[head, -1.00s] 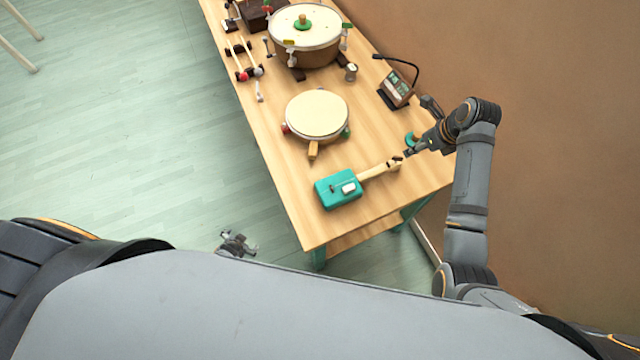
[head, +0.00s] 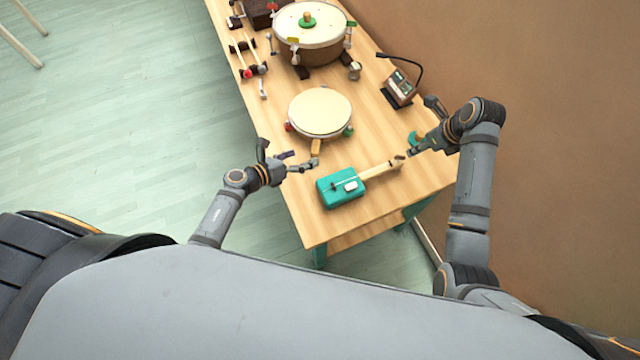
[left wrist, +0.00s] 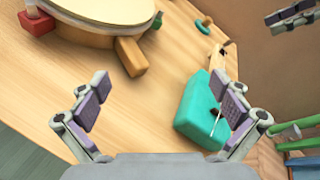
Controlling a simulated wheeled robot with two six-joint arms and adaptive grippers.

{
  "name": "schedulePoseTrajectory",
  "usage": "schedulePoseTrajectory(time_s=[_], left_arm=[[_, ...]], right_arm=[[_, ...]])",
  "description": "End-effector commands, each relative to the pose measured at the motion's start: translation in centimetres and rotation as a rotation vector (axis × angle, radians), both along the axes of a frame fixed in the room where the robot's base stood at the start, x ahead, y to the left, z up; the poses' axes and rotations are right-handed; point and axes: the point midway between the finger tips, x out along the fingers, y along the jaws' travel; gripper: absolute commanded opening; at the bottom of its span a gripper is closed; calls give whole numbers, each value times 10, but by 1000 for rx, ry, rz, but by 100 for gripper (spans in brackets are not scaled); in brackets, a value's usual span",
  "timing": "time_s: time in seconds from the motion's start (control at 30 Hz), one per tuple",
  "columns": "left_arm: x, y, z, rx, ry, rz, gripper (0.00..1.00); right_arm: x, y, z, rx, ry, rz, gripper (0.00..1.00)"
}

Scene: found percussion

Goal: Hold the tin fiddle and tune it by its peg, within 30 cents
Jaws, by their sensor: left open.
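The tin fiddle lies on the table with a teal tin body (head: 338,190) and a pale wooden neck (head: 376,171) pointing right toward the wall. In the left wrist view its body (left wrist: 194,108) shows beside my right-hand finger pad. My left gripper (head: 303,161) is open and empty, above the table just left of the tin body. Its two purple-padded fingers (left wrist: 160,85) are spread wide. My right gripper (head: 408,153) is at the head end of the neck, close to the peg. The peg is too small to make out, and I cannot tell whether those fingers touch it.
A round drum with a wooden handle (head: 320,113) lies behind the fiddle. A larger pot drum (head: 310,35) stands farther back. A small display device (head: 398,88) with a thin curved stalk is at the wall side. The table front left of the fiddle is clear.

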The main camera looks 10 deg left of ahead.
Motion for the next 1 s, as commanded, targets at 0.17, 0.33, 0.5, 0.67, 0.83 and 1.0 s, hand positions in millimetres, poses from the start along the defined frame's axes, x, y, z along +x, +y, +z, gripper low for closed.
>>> schedulePoseTrajectory(time_s=[0.17,0.33,0.5,0.67,0.83,1.0], left_arm=[[-61,-55,9,267,-219,-292,100],[-86,-73,13,390,-329,-421,100],[-88,-76,13,406,-344,-436,100],[-76,-90,6,401,-344,-431,100],[-56,-117,-6,399,-344,-432,100],[-40,-139,-19,401,-342,-433,100]], right_arm=[[0,0,0,0,0,0,38],[0,0,0,0,0,0,38],[0,0,0,0,0,0,38],[0,0,0,0,0,0,38],[0,0,0,0,0,0,38],[0,0,0,0,0,0,38]])
